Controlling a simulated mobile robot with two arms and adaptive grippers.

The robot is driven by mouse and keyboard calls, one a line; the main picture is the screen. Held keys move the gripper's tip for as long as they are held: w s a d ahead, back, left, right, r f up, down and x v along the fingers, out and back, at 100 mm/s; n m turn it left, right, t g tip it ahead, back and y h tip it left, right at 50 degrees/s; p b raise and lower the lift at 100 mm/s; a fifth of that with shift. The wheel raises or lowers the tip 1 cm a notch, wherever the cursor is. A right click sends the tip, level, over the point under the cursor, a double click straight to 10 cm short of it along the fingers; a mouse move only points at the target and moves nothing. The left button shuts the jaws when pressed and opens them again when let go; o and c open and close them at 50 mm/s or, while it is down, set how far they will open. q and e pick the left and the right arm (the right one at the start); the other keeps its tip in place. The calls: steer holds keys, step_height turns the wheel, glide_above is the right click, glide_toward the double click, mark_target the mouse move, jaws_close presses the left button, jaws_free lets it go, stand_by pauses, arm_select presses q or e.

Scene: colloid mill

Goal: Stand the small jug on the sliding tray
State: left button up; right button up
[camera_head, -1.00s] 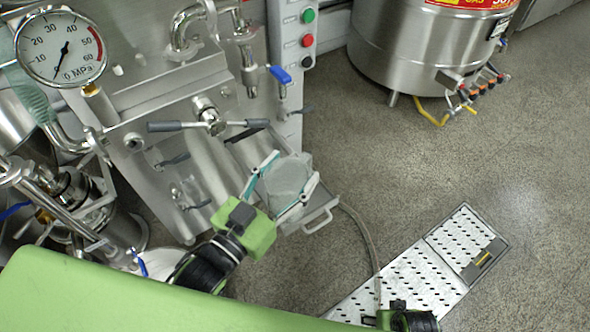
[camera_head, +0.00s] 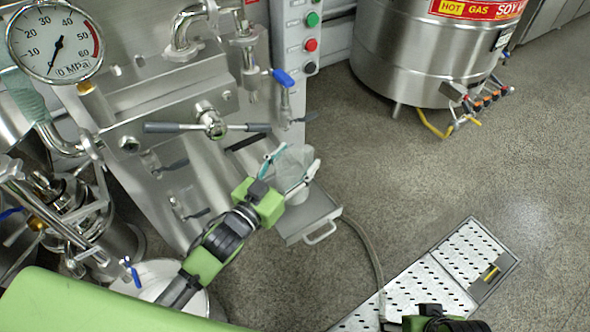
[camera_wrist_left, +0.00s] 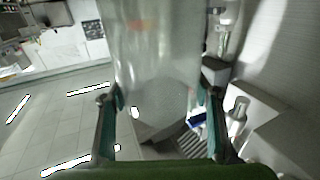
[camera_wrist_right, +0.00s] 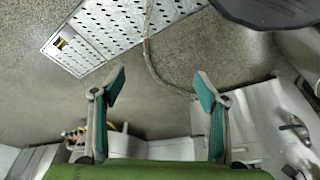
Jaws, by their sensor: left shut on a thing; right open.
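My left gripper (camera_head: 290,176) is shut on the small jug (camera_head: 294,160), a clear, see-through vessel. In the left wrist view the jug (camera_wrist_left: 158,70) fills the space between the two teal-padded fingers. The sliding tray (camera_head: 312,213) is a grey metal drawer with a front handle, pulled out from the machine. In the head view the jug overlaps the tray's back part; I cannot tell whether it touches the tray. My right gripper (camera_wrist_right: 157,105) is open and empty in the right wrist view; in the head view only part of its arm shows at the bottom edge.
A T-handle (camera_head: 210,124) and a blue-lever valve (camera_head: 283,78) stick out of the machine above the tray. A hose (camera_head: 368,243) runs from near the tray to the perforated floor plate (camera_head: 425,275). A steel tank (camera_head: 420,60) stands at the back right. The floor between is clear.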

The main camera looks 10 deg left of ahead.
mark_target(302, 161)
arm_select(q)
step_height(302, 161, down, 2)
steer(key=shift+f+b, duration=0.1)
steer(key=shift+b, duration=0.3)
steer(key=shift+f, duration=0.3)
arm_select(e)
steer(key=shift+v, duration=1)
arm_select(q)
steer(key=shift+s, duration=0.1)
arm_select(e)
steer(key=shift+s, duration=0.1)
arm_select(q)
steer(key=shift+f, duration=0.2)
steer(key=o, duration=1.4)
steer(key=shift+o, duration=0.2)
steer(key=shift+r, duration=0.1)
